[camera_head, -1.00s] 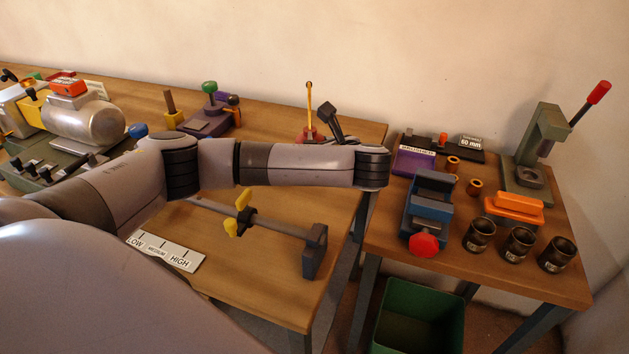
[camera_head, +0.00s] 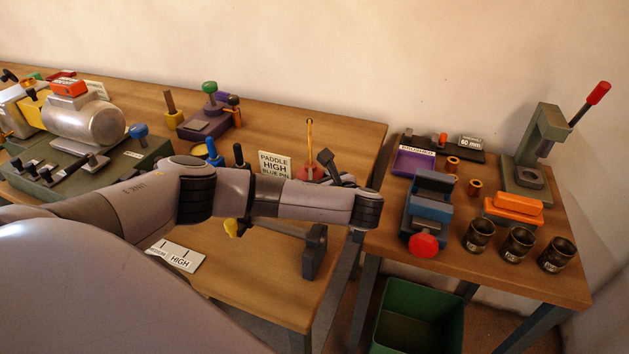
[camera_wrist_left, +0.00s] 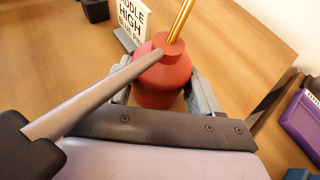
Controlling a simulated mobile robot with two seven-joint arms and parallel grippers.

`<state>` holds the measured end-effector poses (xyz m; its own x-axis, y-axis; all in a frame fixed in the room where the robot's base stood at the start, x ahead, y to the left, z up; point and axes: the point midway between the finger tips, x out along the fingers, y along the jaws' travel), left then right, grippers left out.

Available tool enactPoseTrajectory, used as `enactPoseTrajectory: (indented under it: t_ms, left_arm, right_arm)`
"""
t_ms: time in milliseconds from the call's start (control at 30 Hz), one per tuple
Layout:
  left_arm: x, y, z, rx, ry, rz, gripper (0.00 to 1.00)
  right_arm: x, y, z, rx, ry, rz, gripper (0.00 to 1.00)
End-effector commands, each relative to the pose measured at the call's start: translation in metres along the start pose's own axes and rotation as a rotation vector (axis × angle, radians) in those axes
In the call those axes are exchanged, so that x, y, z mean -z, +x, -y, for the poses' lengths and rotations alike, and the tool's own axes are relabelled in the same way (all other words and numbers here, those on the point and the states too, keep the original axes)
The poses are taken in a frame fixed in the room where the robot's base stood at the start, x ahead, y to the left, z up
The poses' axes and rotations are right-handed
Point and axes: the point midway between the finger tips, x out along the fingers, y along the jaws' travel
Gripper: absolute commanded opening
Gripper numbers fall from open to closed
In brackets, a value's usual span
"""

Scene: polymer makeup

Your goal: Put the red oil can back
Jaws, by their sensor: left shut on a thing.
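The red oil can (camera_head: 309,173) has a thin golden spout pointing up. In the head view it shows behind my left forearm, near the right end of the long bench, with its lower part hidden. In the left wrist view the red oil can (camera_wrist_left: 160,82) sits between the fingers of my left gripper (camera_wrist_left: 164,95), which is shut on it. A grey rod runs from the can's top toward a black block at lower left. I cannot tell whether the can's base touches the bench. My right gripper is not in view.
A sign reading PADDLE HIGH BLUE PIN (camera_head: 275,166) stands left of the can. A dark upright block (camera_head: 314,252) stands near the bench's front right corner. The right-hand table holds a purple tray (camera_head: 414,161), a blue vise (camera_head: 430,205) and dark cups. A gap separates the tables.

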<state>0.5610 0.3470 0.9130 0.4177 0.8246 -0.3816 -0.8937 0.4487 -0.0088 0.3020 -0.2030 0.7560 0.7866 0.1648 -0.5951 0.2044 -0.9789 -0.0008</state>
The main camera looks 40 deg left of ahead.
Motion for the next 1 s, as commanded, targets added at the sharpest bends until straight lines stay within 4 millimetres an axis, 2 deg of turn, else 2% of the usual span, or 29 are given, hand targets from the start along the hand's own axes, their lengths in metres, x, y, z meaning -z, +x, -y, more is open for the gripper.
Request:
enactPoseTrajectory:
  t_ms: [33,67,133,500,800,1000]
  left_arm:
    - [0.002,0.001,0.000,0.000,0.000,0.000,0.19]
    - [0.003,0.001,0.000,0.000,0.001,-0.001,0.67]
    - [0.002,0.001,0.000,0.000,0.001,-0.001,0.90]
    - [-0.003,-0.002,0.000,0.001,-0.001,0.000,0.91]
    - [0.000,-0.050,0.001,0.004,0.000,-0.003,0.91]
    - [-0.001,-0.072,0.001,0.002,0.000,-0.001,0.91]
  right_arm:
    - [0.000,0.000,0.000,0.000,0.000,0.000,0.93]
    - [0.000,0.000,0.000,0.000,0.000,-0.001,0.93]
    - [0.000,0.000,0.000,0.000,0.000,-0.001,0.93]
    - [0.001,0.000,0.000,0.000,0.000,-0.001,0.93]
    - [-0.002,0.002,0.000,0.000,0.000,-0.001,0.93]
    - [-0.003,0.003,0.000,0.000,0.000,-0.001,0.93]
